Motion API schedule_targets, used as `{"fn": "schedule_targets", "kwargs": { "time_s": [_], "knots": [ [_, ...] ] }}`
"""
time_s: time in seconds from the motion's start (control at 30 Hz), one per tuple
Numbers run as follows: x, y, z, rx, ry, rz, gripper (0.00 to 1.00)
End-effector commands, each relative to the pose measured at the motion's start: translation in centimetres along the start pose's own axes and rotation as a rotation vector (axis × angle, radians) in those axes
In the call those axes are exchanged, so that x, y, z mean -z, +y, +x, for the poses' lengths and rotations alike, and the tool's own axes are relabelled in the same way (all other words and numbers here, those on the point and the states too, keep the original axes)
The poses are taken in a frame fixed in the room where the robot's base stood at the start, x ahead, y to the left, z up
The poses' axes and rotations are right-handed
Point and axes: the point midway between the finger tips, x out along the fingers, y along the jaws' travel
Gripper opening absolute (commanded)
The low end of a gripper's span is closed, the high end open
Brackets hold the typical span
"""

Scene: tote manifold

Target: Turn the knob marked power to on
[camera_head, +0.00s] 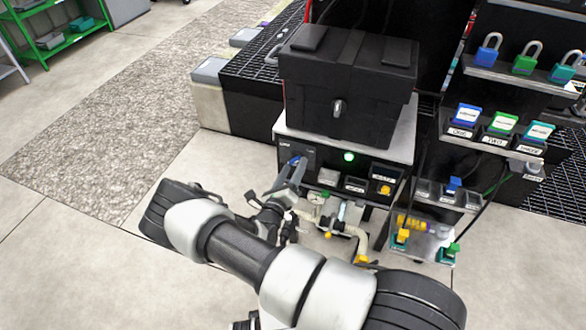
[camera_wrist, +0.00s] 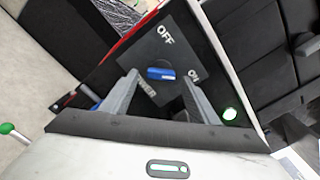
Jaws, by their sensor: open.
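The power knob is a small blue-topped knob (camera_wrist: 161,73) on a dark plate, near the top left of the control panel (camera_head: 285,130); it also shows in the head view (camera_head: 295,160). In the wrist view, the OFF label (camera_wrist: 165,37) is above it, the ON label (camera_wrist: 193,75) to its right, and the partly covered POWER label (camera_wrist: 147,88) below. Which label the knob points at is unclear. My gripper (camera_wrist: 160,78) is open, with one grey finger on each side of the knob. Contact cannot be told. In the head view my gripper (camera_head: 294,171) reaches the panel from below.
A lit green lamp (camera_head: 348,157) is right of the knob, and a yellow button (camera_head: 384,190) is lower right. A black box (camera_head: 345,85) sits above the panel. A gauge and pipes (camera_head: 335,218) are below. Floor at left is clear.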

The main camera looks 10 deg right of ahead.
Motion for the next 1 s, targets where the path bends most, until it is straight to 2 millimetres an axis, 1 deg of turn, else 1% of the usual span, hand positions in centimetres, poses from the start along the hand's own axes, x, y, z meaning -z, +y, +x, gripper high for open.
{"fn": "schedule_targets", "kwargs": {
  "time_s": [0.17,0.5,0.6,0.7,0.83,1.0],
  "knots": [
    [-0.2,0.0,-2.7,-0.004,-0.001,-0.002,0.55],
    [-0.1,0.1,-11.0,-0.005,-0.002,-0.001,0.55],
    [-0.1,0.1,-13.2,-0.004,-0.002,0.000,0.55],
    [-0.1,0.1,-14.9,-0.004,-0.001,0.000,0.55],
    [-0.1,0.1,-16.4,-0.002,-0.001,0.001,0.55],
    [-0.1,0.0,-17.1,-0.001,-0.001,0.001,0.55]
  ]
}}
